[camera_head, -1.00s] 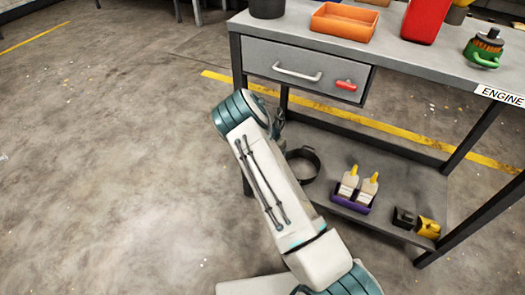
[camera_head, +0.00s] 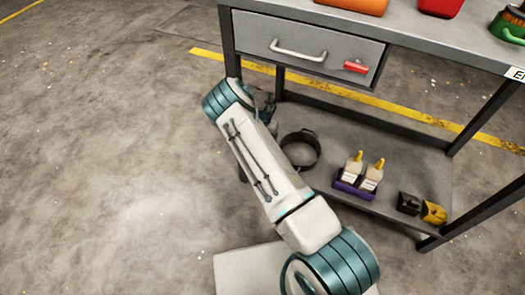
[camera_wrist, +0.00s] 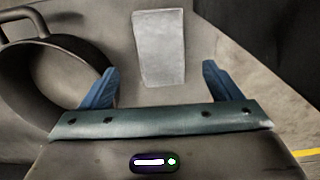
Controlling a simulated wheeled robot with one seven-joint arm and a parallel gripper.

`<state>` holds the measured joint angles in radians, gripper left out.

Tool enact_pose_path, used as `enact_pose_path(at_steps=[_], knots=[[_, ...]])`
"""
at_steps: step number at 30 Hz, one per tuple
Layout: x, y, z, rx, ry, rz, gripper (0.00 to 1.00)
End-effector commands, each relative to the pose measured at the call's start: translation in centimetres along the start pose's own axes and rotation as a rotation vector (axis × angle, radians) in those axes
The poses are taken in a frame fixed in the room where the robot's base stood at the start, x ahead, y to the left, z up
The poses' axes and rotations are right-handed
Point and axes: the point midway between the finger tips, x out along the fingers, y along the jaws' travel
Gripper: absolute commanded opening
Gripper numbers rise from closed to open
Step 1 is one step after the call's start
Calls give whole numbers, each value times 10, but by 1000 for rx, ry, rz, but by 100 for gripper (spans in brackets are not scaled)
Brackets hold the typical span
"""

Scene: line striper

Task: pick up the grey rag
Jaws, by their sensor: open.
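The grey rag (camera_wrist: 159,48) lies flat as a pale grey rectangle in the wrist view, on the lower shelf just beyond my fingertips and centred between them. My gripper (camera_wrist: 159,82) is open and empty, with its two blue fingers spread apart and the rag apart from them. In the head view the rag cannot be seen; my arm hides that part of the shelf. My gripper is mostly hidden behind my arm there, with only a dark part showing near the shelf's left end.
A dark round pot (camera_head: 300,150) with a handle stands left of my gripper in the wrist view (camera_wrist: 50,75). A purple caddy (camera_head: 353,187) with two bottles, and black and yellow items (camera_head: 433,212), stand farther right. The workbench drawer (camera_head: 305,48) overhangs the shelf (camera_head: 400,150).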

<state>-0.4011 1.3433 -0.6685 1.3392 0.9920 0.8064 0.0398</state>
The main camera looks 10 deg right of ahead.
Motion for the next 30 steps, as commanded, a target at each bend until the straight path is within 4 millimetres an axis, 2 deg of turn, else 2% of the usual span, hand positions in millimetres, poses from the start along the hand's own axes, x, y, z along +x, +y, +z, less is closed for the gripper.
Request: enact_pose_path(at_steps=[5, 13, 16, 21, 22, 27, 30], knots=[[11, 0, 0, -1, 0, 2, 85], [52, 0, 0, -3, 0, 2, 85], [58, 0, 0, -1, 1, 1, 85], [57, 0, 0, -1, 1, 0, 85], [57, 0, 0, -1, 1, 0, 82], [57, 0, 0, -1, 0, 0, 37], [57, 0, 0, -1, 0, 0, 36]])
